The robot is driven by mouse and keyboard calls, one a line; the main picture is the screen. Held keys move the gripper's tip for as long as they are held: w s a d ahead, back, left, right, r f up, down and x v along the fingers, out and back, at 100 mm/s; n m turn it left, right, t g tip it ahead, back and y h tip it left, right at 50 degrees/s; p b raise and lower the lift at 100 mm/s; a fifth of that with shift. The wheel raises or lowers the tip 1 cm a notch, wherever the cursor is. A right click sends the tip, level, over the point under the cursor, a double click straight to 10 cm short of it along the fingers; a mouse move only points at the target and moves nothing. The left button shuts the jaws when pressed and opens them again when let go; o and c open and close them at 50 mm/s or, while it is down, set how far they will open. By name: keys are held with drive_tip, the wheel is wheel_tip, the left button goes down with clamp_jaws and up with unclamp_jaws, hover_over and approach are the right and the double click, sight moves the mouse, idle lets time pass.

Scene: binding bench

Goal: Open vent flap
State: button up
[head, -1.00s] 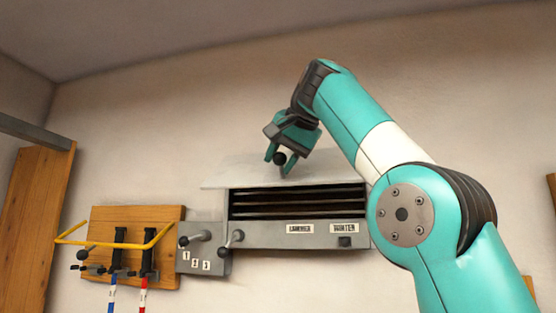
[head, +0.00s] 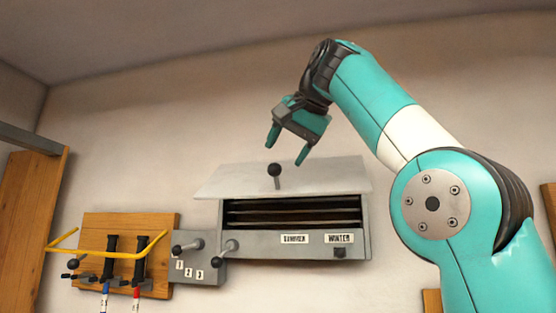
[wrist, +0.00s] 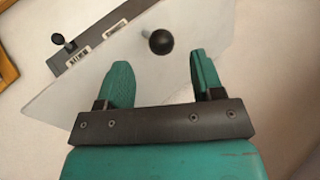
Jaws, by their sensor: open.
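The vent flap (head: 320,179) is a pale grey plate hinged along the top of a grey wall vent box. It is raised, and the dark slats (head: 290,213) below it show. A black ball knob (head: 275,170) on a short stem stands on the flap. My gripper (head: 287,148) is open and empty, above the knob and apart from it. In the wrist view, the knob (wrist: 161,41) lies just beyond the open fingers (wrist: 164,72), with the flap (wrist: 75,100) behind them.
The vent box carries labels reading SUMMER and WINTER (head: 339,238) and a small dark knob (head: 339,253). To its left are a grey lever plate (head: 209,270) marked 1 2 3 and a wooden board (head: 165,223) with a yellow bar (head: 105,250).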

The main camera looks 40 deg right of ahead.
drive_tip(key=p+v, duration=0.1)
drive_tip(key=v, duration=0.5)
idle(0.4)
drive_tip(key=w+a+f+n+g+y+b, duration=0.1)
drive_tip(key=w+a+f+n+g+b, duration=0.2)
drive_tip(key=f, duration=1)
drive_tip(key=a+f+n+b, duration=0.4)
drive_tip(key=f+b, duration=0.1)
drive_tip(key=f, duration=0.8)
drive_tip(key=w+a+f+n+g+y+b, duration=0.1)
drive_tip(key=w+a+f+n+g+b, duration=0.2)
drive_tip(key=f, duration=0.9)
drive_tip(key=s+a+f+n+g+y+b, duration=0.1)
drive_tip(key=s+a+f+n+b, duration=0.1)
drive_tip(key=s+f, duration=0.5)
drive_tip(key=s+a+f+n+g+y+b, duration=0.1)
drive_tip(key=s+f, duration=0.5)
drive_tip(key=f, duration=0.7)
drive_tip(key=s+a+f+n+g+b, duration=0.2)
drive_tip(key=s+f, duration=0.5)
drive_tip(key=f, duration=0.4)
drive_tip(key=a+n+b, duration=0.1)
drive_tip(key=a+b, duration=0.1)
drive_tip(key=a, duration=0.1)
drive_tip(key=shift+s+a+y+b, duration=0.3)
drive_tip(key=shift+a+y, duration=0.1)
drive_tip(key=shift+r, duration=0.1)
